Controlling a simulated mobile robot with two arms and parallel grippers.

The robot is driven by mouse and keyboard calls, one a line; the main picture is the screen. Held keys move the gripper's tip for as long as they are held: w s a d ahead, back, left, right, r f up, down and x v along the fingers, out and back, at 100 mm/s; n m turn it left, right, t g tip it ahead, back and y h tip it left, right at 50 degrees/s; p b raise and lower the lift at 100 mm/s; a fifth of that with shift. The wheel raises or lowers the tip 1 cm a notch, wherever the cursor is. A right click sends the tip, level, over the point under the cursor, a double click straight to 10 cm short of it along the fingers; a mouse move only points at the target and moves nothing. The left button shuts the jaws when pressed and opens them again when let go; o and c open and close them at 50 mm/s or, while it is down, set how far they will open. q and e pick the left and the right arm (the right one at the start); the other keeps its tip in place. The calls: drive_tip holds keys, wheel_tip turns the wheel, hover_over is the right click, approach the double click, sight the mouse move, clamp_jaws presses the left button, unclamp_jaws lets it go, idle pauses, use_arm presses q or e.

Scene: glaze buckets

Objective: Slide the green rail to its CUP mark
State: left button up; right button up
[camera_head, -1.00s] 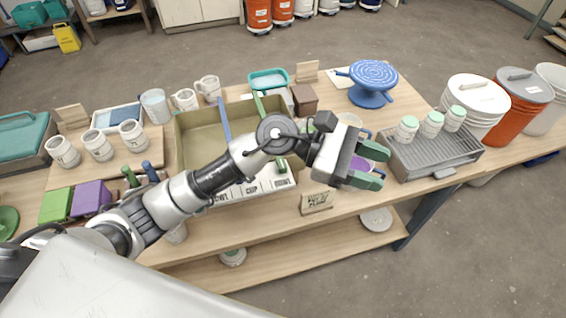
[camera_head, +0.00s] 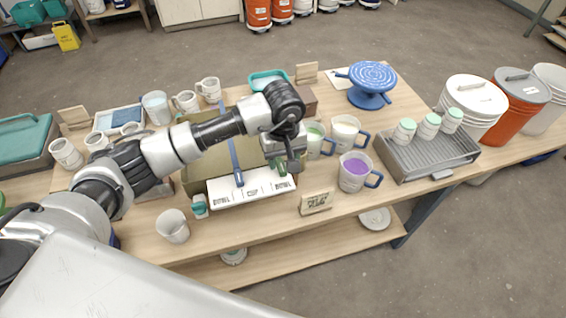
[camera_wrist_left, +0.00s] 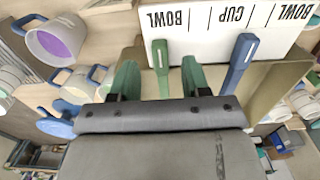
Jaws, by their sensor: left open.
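The green rail's handle (camera_wrist_left: 160,65) lies between the two spread green fingers of my left gripper (camera_wrist_left: 160,80) in the left wrist view, with a gap on each side. In the head view, the left gripper (camera_head: 282,158) is over the right front of the olive box, and the green rail (camera_head: 279,169) is mostly hidden under it. The white label strip (camera_head: 250,187) carries BOWL, CUP and BOWL marks. The green handle stands near the right-hand BOWL mark. The blue rail (camera_head: 237,172) is left of it, nearer CUP; its handle also shows in the wrist view (camera_wrist_left: 240,65).
Right of the gripper stand a green-filled mug (camera_head: 316,136), a white mug (camera_head: 345,133) and a purple-filled mug (camera_head: 355,172). A small sign (camera_head: 316,201) stands in front. A grey tray (camera_head: 430,155) with jars is further right. A white cup (camera_head: 172,226) stands front left.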

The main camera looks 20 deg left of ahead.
sight(282, 169)
use_arm(q)
drive_tip(key=shift+f+p, duration=0.45)
drive_tip(key=shift+f, duration=1.7)
drive_tip(key=shift+c, duration=0.5)
clamp_jaws()
